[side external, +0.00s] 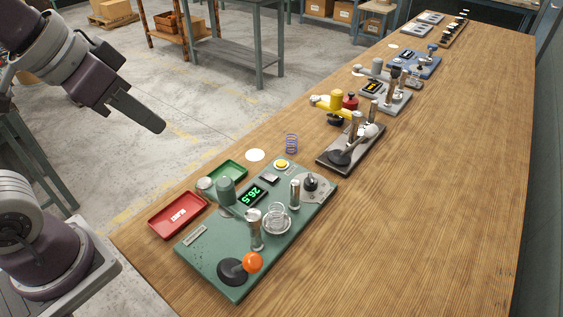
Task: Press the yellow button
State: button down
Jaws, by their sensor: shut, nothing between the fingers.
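The yellow button (281,164) is a small round cap in a pale ring at the far edge of the green coiler machine (215,258). The machine lies on the wooden bench and has a lit green display (252,195) reading about 26.5. My gripper (158,127) is shut and empty at the upper left, raised in the air beyond the bench's left edge. It is well apart from the button and touches nothing. Nothing hides the button in the side external view.
An orange-knobbed lever (252,262), metal posts and a spring (277,216) stand up from the machine. A red tray (178,214) and a green tray (227,173) lie at its left. A purple spring (291,143) and a yellow-armed device (335,104) stand beyond. The bench's right side is clear.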

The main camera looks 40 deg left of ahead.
jog(key=w+f+m, duration=0.1)
jog(key=w+f, duration=0.1)
jog(key=w, duration=0.7)
jog(key=m+t+y, duration=0.2)
jog(key=m+t, duration=0.1)
jog(key=m, duration=0.3)
send_over(279, 165)
notch_tip(279, 165, down, 13)
jog(key=shift+r, duration=0.2)
jog(key=shift+f, duration=0.1)
jog(key=shift+f, duration=4.3)
jog(key=shift+f, duration=0.1)
jog(key=shift+f, duration=0.3)
